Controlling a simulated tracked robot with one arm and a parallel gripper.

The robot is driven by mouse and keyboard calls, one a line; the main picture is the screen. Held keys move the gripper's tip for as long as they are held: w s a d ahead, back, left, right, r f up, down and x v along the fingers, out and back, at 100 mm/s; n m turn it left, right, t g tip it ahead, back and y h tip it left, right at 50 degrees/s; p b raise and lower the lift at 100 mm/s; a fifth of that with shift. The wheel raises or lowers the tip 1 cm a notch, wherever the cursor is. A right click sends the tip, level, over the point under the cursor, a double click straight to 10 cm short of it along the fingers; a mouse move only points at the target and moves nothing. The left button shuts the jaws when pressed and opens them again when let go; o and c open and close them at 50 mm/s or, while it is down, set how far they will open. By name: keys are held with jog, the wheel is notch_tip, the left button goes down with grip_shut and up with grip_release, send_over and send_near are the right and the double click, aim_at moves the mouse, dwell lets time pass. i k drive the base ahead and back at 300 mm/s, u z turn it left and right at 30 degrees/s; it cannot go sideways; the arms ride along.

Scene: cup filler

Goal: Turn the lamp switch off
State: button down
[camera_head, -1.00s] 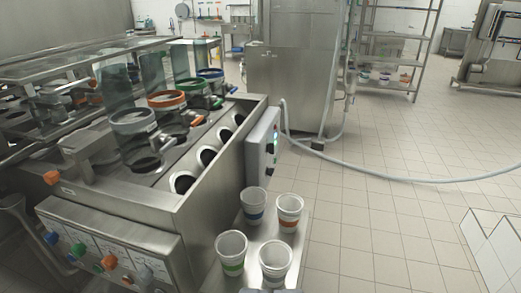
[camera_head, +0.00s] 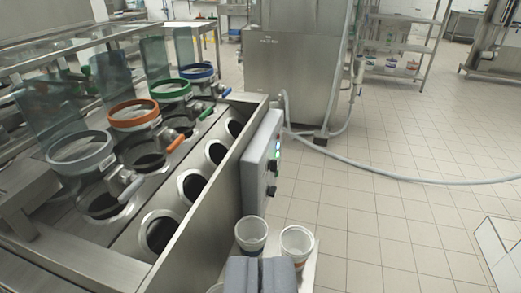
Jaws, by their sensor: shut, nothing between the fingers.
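A grey control box (camera_head: 256,165) is mounted on the right side of the steel cup filler (camera_head: 205,220). It carries a small green-lit element (camera_head: 277,147) and dark knobs (camera_head: 271,190), seen almost edge-on. I cannot tell which control is the lamp switch. My gripper (camera_head: 260,262) shows at the bottom centre as two grey fingers side by side, shut and empty. It appears below the control box in the picture and apart from it. It hides part of the cup tray.
White cups (camera_head: 251,231) (camera_head: 297,242) stand on a side tray (camera_head: 311,268) right beside my gripper. Dispensers with grey, orange, green and blue rings (camera_head: 133,113) line the filler. A hose (camera_head: 400,178) crosses the right. Tiled floor (camera_head: 385,235) is open there.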

aim_at(272, 164)
jog(key=u, duration=0.05)
jog(key=i, duration=1)
jog(key=z, duration=0.2)
